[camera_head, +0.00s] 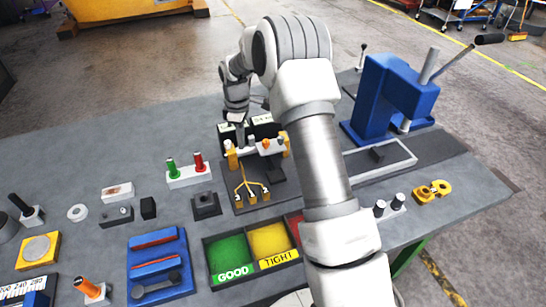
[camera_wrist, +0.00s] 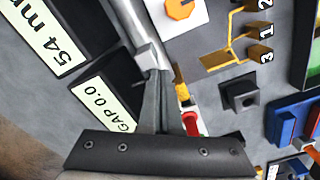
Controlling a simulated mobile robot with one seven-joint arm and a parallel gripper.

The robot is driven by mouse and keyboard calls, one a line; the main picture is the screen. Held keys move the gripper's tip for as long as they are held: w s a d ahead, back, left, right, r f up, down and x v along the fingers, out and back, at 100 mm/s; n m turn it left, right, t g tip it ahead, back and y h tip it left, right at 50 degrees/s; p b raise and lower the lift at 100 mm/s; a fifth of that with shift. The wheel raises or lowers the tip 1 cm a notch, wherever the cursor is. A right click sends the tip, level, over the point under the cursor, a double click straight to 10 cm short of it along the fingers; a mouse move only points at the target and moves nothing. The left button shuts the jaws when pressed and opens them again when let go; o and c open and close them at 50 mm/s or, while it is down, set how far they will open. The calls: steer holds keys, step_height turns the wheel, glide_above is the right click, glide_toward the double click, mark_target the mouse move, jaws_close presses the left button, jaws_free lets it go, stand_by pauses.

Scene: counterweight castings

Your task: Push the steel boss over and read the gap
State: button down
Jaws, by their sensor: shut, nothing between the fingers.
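The gauge fixture stands mid-bench, with a white block carrying an orange knob (camera_head: 266,143) between orange end posts. My gripper (camera_head: 240,144) points down at its left part, fingers shut and empty. In the wrist view the shut fingertips (camera_wrist: 157,74) are at the end of a grey metal piece (camera_wrist: 147,54), which may be the steel boss; I cannot tell whether they touch. The gap display (camera_wrist: 106,104) reads "GAP 0.0". A second display (camera_wrist: 48,38) reads "54 mm". In the head view both displays are partly hidden by my arm.
A yellow three-branched piece numbered 1 to 3 (camera_head: 251,190) lies before the fixture. A green GOOD bin (camera_head: 231,276) and yellow TIGHT bin (camera_head: 279,262) are at the front. A blue press (camera_head: 385,95) stands right. Red and green plugs (camera_head: 198,163) stand left.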

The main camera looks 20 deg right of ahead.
steer(key=shift+d, duration=0.15)
steer(key=shift+d, duration=1.05)
stand_by(0.7)
steer(key=shift+r, duration=0.1)
steer(key=shift+w+r+p, duration=0.1)
steer(key=shift+r+p, duration=1.3)
steer(key=shift+r, duration=0.7)
steer(key=shift+d+r+p, duration=0.1)
steer(key=shift+r+p, duration=0.3)
steer(key=shift+r, duration=0.3)
steer(key=shift+a+r+p, duration=0.3)
steer(key=shift+r+p, duration=0.15)
steer(key=shift+r, duration=0.2)
